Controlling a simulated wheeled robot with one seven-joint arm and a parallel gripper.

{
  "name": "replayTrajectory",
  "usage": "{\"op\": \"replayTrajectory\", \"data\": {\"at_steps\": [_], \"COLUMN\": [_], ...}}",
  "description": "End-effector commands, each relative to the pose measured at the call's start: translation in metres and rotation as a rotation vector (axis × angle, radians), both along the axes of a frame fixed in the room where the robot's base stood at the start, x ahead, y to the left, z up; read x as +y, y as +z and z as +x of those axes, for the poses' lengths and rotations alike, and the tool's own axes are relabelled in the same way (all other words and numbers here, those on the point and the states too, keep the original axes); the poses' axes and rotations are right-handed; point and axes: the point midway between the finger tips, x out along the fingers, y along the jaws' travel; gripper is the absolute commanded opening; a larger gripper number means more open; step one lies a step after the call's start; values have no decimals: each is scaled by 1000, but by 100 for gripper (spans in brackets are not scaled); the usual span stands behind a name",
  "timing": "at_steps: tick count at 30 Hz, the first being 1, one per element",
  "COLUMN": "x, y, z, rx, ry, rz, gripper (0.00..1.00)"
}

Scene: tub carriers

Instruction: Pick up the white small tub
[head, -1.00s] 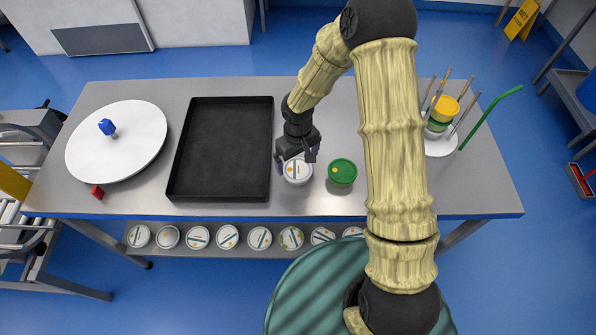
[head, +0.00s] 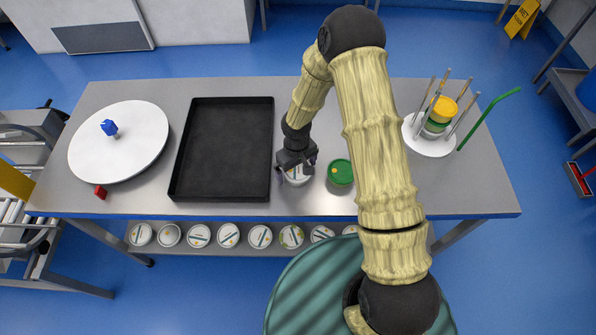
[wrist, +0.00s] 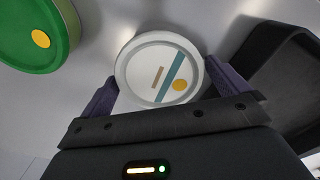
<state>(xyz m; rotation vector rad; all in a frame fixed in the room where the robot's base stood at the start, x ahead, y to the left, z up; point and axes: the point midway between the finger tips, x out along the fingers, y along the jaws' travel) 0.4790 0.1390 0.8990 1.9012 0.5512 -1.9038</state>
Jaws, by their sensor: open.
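The white small tub (head: 295,180) stands on the grey table, just right of the black tray. In the wrist view its round lid (wrist: 160,68) shows a teal stripe, a brown bar and an orange dot. My gripper (head: 297,167) is right over the tub, pointing down. In the wrist view my gripper (wrist: 168,88) is open, with one dark finger on each side of the tub's near part. Whether the fingers touch it cannot be told. In the head view the gripper hides much of the tub.
A green-lidded tub (head: 340,172) stands close on the right. The black tray (head: 180,150) is close on the left. A white round plate (head: 90,150) and a post carrier (head: 425,146) with stacked tubs stand farther off. Several tubs line the shelf below (head: 276,248).

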Motion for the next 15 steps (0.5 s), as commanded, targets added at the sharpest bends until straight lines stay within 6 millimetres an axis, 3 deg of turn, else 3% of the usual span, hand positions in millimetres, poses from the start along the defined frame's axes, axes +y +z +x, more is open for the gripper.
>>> {"op": "replayTrajectory", "data": {"at_steps": [4, 11, 15], "x": [0, -2, -2], "y": [0, 0, 0], "z": [0, 0, 0], "rx": [0, 0, 0], "ry": [-1, -3, -3], "rz": [0, 0, 0], "gripper": [98, 53, 52]}}
